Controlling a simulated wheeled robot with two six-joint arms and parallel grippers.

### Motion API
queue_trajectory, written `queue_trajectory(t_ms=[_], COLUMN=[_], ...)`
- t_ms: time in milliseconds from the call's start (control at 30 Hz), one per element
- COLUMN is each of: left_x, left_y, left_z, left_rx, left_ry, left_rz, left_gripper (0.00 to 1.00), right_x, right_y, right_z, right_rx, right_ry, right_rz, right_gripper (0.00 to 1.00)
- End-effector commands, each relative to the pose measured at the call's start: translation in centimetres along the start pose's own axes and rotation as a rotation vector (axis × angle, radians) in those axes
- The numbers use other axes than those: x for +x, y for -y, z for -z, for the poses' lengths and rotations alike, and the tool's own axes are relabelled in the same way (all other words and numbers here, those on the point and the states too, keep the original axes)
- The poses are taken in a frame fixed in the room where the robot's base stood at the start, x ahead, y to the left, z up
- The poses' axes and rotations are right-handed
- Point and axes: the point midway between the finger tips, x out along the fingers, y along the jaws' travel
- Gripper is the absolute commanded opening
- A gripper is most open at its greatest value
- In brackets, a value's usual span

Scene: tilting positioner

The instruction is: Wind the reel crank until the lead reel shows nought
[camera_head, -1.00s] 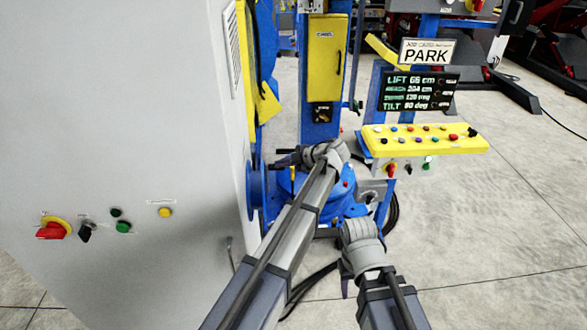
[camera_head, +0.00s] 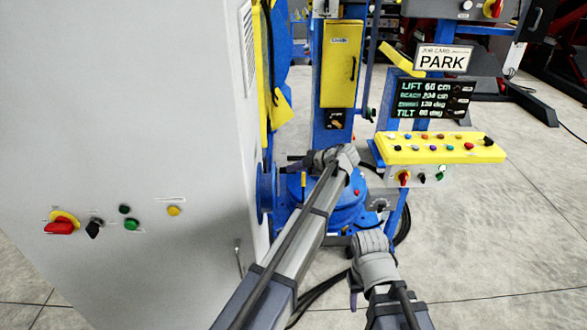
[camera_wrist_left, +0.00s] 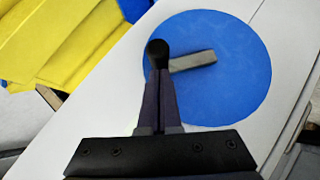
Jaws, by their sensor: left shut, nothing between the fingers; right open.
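The reel shows as a blue disc (camera_head: 266,192) on the side of the grey cabinet, nearly edge-on in the head view. The left wrist view shows its blue face (camera_wrist_left: 235,85) with a short grey crank arm (camera_wrist_left: 193,61) and a black round knob (camera_wrist_left: 158,48). My left gripper (camera_wrist_left: 158,80) is shut and empty, its fingertips right by the knob; I cannot tell whether they touch. In the head view my left gripper (camera_head: 294,160) points left towards the disc. My right gripper (camera_head: 353,293) is low and open. No reel reading is visible.
The grey cabinet (camera_head: 130,110) fills the left. The blue positioner base (camera_head: 335,210) stands behind my left forearm. A yellow button panel (camera_head: 440,148) is at right, under a display (camera_head: 433,98) reading LIFT 66 cm, TILT 80 deg. Floor at right is clear; cables lie near the base.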

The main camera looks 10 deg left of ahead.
Motion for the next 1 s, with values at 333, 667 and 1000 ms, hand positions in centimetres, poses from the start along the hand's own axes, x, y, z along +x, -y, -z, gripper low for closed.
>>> queue_trajectory(t_ms=[333,667,1000], left_x=[0.4,1.9,4.3], left_y=[-0.6,-1.6,-2.1], left_z=[-0.5,-1.9,-4.2], left_rx=[0.047,0.168,0.218], left_ry=[0.0,0.0,-0.001], left_rz=[0.051,0.182,0.234], left_gripper=[0.0,0.0,0.0], right_x=[-0.7,-1.3,0.3], right_y=[-0.1,-0.1,0.0], right_z=[0.0,-0.1,0.0], right_rx=[0.002,0.003,0.0], right_ry=[0.0,0.0,0.0], right_rz=[0.0,0.001,0.0], right_gripper=[0.5,0.5,0.5])
